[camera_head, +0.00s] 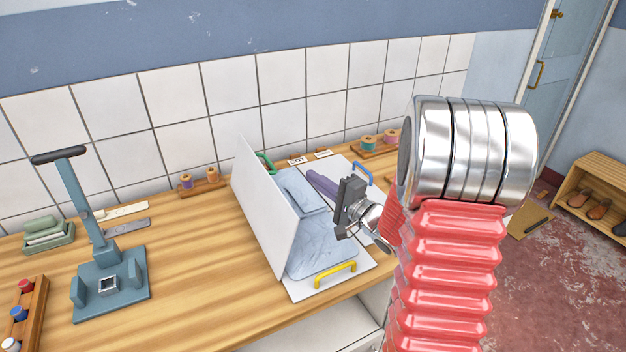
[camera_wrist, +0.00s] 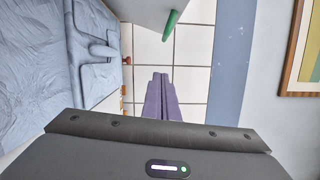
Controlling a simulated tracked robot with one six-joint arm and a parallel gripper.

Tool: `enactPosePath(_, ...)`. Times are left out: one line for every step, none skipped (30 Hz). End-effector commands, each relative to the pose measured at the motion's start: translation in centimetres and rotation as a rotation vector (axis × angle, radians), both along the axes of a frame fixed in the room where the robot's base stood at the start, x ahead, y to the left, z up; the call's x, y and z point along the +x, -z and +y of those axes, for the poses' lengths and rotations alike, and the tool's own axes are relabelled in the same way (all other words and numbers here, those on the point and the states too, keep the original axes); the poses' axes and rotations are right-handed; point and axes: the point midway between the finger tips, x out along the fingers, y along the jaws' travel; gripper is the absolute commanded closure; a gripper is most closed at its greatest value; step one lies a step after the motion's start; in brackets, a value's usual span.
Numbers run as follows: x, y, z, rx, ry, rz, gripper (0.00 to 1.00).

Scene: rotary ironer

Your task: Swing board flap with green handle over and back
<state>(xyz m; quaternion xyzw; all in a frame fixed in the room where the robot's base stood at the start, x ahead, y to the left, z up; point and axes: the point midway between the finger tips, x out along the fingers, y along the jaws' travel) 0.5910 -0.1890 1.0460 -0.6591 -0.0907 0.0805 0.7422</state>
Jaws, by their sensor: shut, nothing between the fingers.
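The white board flap (camera_head: 258,205) stands steeply raised at the left of the folding board. Its green handle (camera_head: 265,161) shows partly behind the flap's far edge. In the wrist view the flap (camera_wrist: 145,10) is at the top, with the green handle (camera_wrist: 172,25) at its edge. A blue garment (camera_head: 310,230) lies on the board, and it also shows in the wrist view (camera_wrist: 85,60). My gripper (camera_head: 310,175) has purple fingers pressed together and empty, over the board's right part. In the wrist view the fingertips (camera_wrist: 160,75) are apart from the green handle.
A yellow handle (camera_head: 336,274) is at the board's front and a blue handle (camera_head: 363,172) at its right. Thread spools (camera_head: 200,181) stand behind the flap. A blue-grey press stand (camera_head: 108,285) is at the left. The bench (camera_head: 195,270) between is clear.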

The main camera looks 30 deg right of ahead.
Motion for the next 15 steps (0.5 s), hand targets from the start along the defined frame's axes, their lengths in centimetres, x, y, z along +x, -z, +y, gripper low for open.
enactPosePath(0.7,0.0,0.3,0.000,-0.003,0.000,1.00)
enactPosePath(1.1,0.0,0.4,0.000,-0.002,0.000,1.00)
enactPosePath(1.7,-0.1,0.5,-0.001,-0.002,0.000,1.00)
enactPosePath(2.2,-0.1,0.7,-0.001,-0.003,-0.001,1.00)
enactPosePath(2.6,0.0,0.8,0.000,-0.003,0.000,1.00)
enactPosePath(3.2,-0.1,0.9,0.000,-0.002,0.000,1.00)
enactPosePath(3.7,-0.1,0.9,-0.001,-0.002,0.000,1.00)
enactPosePath(4.1,-0.1,1.0,-0.001,-0.001,0.001,1.00)
enactPosePath(4.6,-0.1,1.1,-0.002,-0.001,-0.001,1.00)
enactPosePath(5.0,-0.2,1.2,-0.001,0.000,-0.001,1.00)
enactPosePath(5.4,-0.1,1.3,-0.001,0.000,0.000,1.00)
enactPosePath(5.9,-0.1,1.4,-0.001,0.000,0.000,1.00)
enactPosePath(6.3,-0.2,1.5,-0.001,0.000,0.000,1.00)
enactPosePath(6.6,-0.2,1.6,-0.002,0.000,0.000,1.00)
enactPosePath(7.1,-0.2,1.7,-0.001,0.000,0.000,1.00)
